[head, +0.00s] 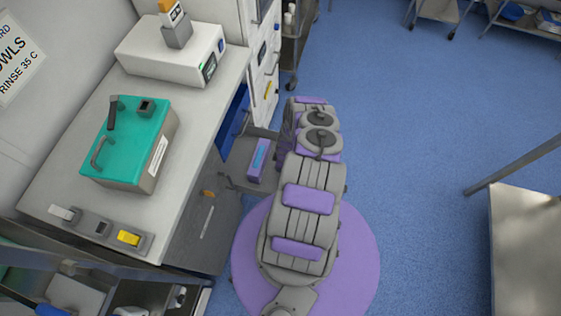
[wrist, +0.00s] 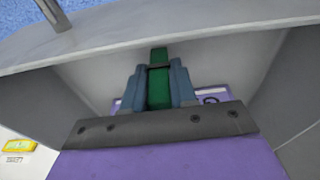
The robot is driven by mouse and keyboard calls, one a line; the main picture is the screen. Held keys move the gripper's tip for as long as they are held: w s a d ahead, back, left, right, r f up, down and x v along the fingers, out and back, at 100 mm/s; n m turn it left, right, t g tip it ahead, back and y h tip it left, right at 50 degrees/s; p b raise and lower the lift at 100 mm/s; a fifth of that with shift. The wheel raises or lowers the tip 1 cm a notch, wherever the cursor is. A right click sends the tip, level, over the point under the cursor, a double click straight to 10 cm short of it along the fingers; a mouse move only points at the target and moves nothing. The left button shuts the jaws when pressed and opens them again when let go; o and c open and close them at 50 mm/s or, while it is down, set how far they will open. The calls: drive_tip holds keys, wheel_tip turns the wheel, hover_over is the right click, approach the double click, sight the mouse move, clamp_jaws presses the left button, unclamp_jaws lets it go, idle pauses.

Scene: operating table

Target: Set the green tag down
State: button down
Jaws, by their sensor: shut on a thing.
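My gripper (wrist: 158,80) shows in the wrist view with two blue-grey fingers shut on the green tag (wrist: 159,92). The tag is a narrow, dark green upright strip between the fingers, and a dark band crosses its upper part. Its lower end is hidden behind the dark bar of my gripper. Behind the fingers is a pale grey surface (wrist: 215,62) with a long edge above it; I cannot tell whether the tag touches it. I cannot make out the fingertips or the green tag in the head view.
In the head view, a white counter (head: 187,193) at the left bears a teal-topped box (head: 130,140), a white device (head: 165,55) and a grey holder (head: 78,229) with a yellow piece (head: 129,238). A metal table (head: 525,245) stands at the right. Blue floor (head: 420,120) between is open.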

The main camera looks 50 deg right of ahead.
drive_tip(key=shift+a+r, duration=0.1)
drive_tip(key=shift+a, duration=0.05)
drive_tip(key=c, duration=0.9)
unclamp_jaws()
